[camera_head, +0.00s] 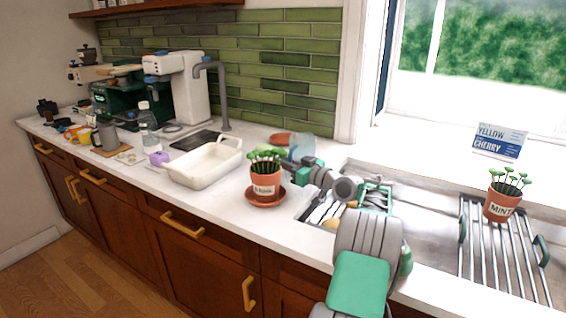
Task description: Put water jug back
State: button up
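A translucent pale-blue vessel (301,145), which looks like the water jug, stands out behind my gripper (293,164) near the tiled wall. My gripper reaches left from the sink side, low over the counter behind the potted plant. The gripper's end overlaps the lower part of the vessel, and its fingers are largely hidden. I cannot tell whether they touch or hold it. A white machine (181,87) with a tall body stands farther left against the tiles.
A potted plant (265,183) on a saucer stands in front of my gripper. A white basin (205,166) is left of it. A terracotta dish (282,138) lies by the wall. The sink holds utensils; a mint pot (499,205) stands on the rack at right.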

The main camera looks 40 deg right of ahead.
jog(key=o, duration=0.3)
jog(key=shift+r, duration=0.1)
jog(key=shift+s+r, duration=0.1)
jog(key=s, duration=0.4)
jog(key=s+d, duration=0.1)
jog(key=s, duration=0.6)
jog(key=shift+s+d, duration=0.3)
jog(key=shift+s, duration=0.05)
